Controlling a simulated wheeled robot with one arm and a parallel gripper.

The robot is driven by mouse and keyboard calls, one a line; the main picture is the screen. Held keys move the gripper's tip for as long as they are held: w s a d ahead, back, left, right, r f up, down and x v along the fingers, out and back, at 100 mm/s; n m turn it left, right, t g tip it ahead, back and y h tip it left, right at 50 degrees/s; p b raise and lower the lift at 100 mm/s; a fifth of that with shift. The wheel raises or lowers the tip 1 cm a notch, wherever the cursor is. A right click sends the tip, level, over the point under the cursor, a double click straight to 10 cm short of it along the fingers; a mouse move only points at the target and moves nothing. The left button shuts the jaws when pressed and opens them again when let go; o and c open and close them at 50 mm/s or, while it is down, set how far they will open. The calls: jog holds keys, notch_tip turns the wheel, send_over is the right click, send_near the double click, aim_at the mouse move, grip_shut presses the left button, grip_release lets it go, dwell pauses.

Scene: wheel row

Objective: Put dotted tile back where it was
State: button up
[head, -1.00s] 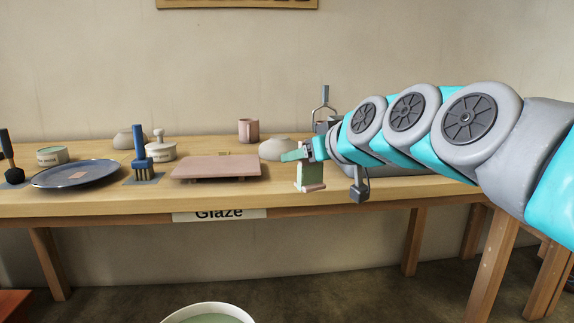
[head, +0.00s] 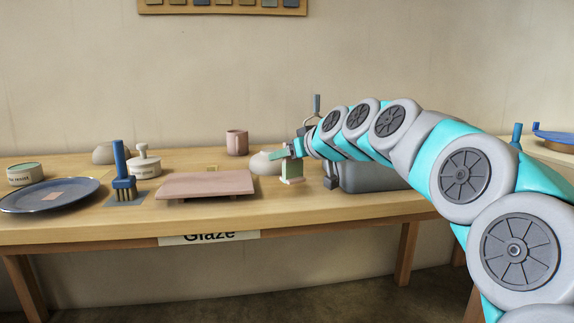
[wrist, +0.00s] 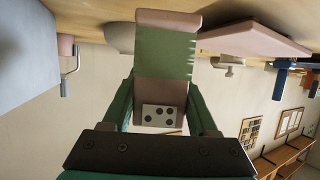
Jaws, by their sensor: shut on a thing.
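The dotted tile (wrist: 164,62) is pink with a green glazed band, and a white patch with several black dots shows on it in the wrist view. My gripper (wrist: 162,105) is shut on it, with a green finger on each side. In the head view the tile (head: 291,170) hangs upright below my gripper (head: 288,153), its pink foot down, over the table (head: 300,211) right of the pink board. I cannot tell whether the foot touches the tabletop.
The pink board (head: 205,184) lies left of the tile, with a pale bowl (head: 263,163) just behind. A grey bin (head: 370,177) sits to the right.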

jog(key=shift+w+f, duration=0.15)
jog(key=shift+w, duration=0.85)
jog(key=shift+w+f, duration=0.1)
jog(key=shift+w, duration=0.85)
jog(key=shift+f, duration=1.75)
jog(key=shift+f, duration=0.15)
jog(key=o, duration=1.4)
jog(key=shift+r+p, duration=0.25)
jog(key=shift+p, duration=0.05)
jog(key=b+v, duration=0.1)
jog(key=v, duration=1)
jog(key=shift+s+d, duration=0.25)
jog(key=shift+s, duration=0.1)
